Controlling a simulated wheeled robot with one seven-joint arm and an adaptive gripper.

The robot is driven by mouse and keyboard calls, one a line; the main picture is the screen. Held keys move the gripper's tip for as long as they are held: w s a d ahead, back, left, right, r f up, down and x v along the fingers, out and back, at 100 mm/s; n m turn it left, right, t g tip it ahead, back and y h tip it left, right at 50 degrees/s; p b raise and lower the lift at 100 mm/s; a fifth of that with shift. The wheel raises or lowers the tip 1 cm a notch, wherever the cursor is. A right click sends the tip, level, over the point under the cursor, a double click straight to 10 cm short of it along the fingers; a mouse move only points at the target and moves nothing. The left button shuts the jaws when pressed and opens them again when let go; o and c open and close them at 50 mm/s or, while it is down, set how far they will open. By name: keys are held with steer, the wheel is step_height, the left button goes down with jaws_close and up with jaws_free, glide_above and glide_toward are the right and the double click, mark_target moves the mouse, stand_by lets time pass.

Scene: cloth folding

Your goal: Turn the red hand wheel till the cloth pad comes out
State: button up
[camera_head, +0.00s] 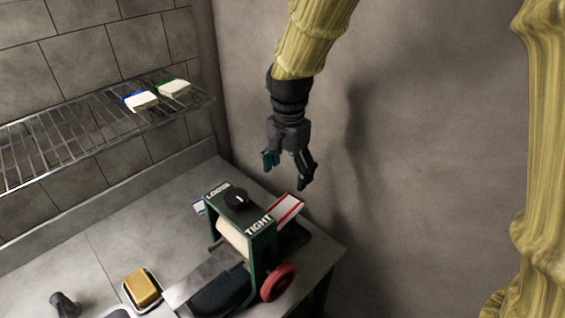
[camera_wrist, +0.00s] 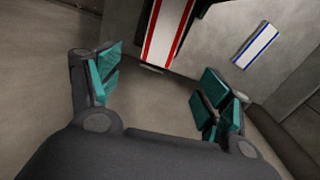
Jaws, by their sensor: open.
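A green roller press (camera_head: 249,240) stands on the counter, with a pale roller (camera_head: 232,238) inside its frame. A black knob (camera_head: 236,197) on top sits between the words LOOSE and TIGHT. The red hand wheel (camera_head: 278,282) is on the press's near right side. A white pad with red stripes (camera_head: 288,209) lies behind the press; it also shows in the wrist view (camera_wrist: 168,30). I cannot tell whether it touches the rollers. My gripper (camera_head: 287,172) hangs open and empty above and behind the press, away from the wheel; its fingers also show in the wrist view (camera_wrist: 155,90).
A white cloth with blue stripes (camera_wrist: 256,45) lies beyond the press. A yellow block (camera_head: 142,287) sits on a dish left of it. A dark object (camera_head: 65,304) stands farther left. Two folded cloths lie on the wire rack (camera_head: 70,134). A wall rises behind my gripper.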

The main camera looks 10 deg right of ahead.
mark_target(287, 204)
steer(key=shift+s+f+p, duration=0.15)
steer(key=shift+f+p, duration=1)
steer(key=shift+f, duration=4)
steer(key=c, duration=1.1)
steer(key=o, duration=1.1)
steer(key=shift+r, duration=0.15)
step_height(287, 204, up, 12)
steer(key=shift+f, duration=0.15)
